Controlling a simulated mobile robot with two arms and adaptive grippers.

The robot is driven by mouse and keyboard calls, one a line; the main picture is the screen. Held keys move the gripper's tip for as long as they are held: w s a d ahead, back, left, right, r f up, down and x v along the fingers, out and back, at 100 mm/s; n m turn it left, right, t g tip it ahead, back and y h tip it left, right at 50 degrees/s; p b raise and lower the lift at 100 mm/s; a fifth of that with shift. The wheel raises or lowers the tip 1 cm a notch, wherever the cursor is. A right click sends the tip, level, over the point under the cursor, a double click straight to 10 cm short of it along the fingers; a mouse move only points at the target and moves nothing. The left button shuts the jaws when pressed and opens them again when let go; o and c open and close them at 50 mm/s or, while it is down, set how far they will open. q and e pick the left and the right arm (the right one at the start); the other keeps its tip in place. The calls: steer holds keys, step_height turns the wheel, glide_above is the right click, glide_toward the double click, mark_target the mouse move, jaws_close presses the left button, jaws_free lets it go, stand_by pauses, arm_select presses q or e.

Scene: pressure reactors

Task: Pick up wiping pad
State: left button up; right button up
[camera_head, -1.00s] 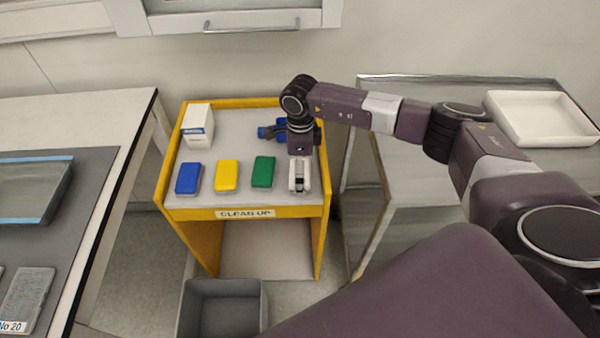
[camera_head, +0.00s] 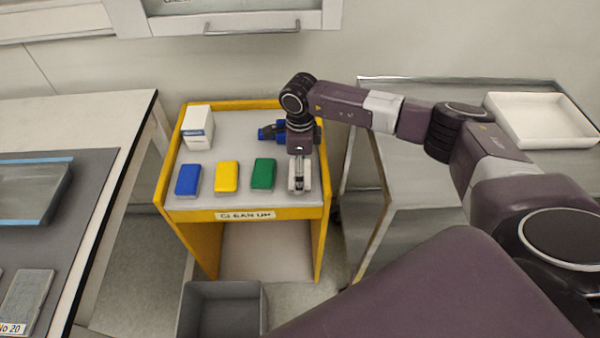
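Three wiping pads lie in a row on the cart top: a blue pad (camera_head: 188,179), a yellow pad (camera_head: 227,176) and a green pad (camera_head: 263,173). My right gripper (camera_head: 299,188) points down at the right end of this row, beside the green pad and apart from it. A pale shape shows around its fingers and may be a white pad or part of the gripper. The fingers are too small and covered to tell whether they are shut on it. My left gripper is not in view.
The yellow cart (camera_head: 190,213) has a "CLEAN UP" label. A grey bin (camera_head: 222,310) is in front, a white tray (camera_head: 542,118) on the right table.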

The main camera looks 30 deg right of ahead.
step_height(320, 180, up, 19)
steer(key=b, duration=0.2)
steer(key=shift+r, duration=0.1)
steer(key=o, duration=0.5)
steer(key=c, duration=0.4)
steer(key=shift+o, duration=0.2)
steer(key=shift+d, duration=0.1)
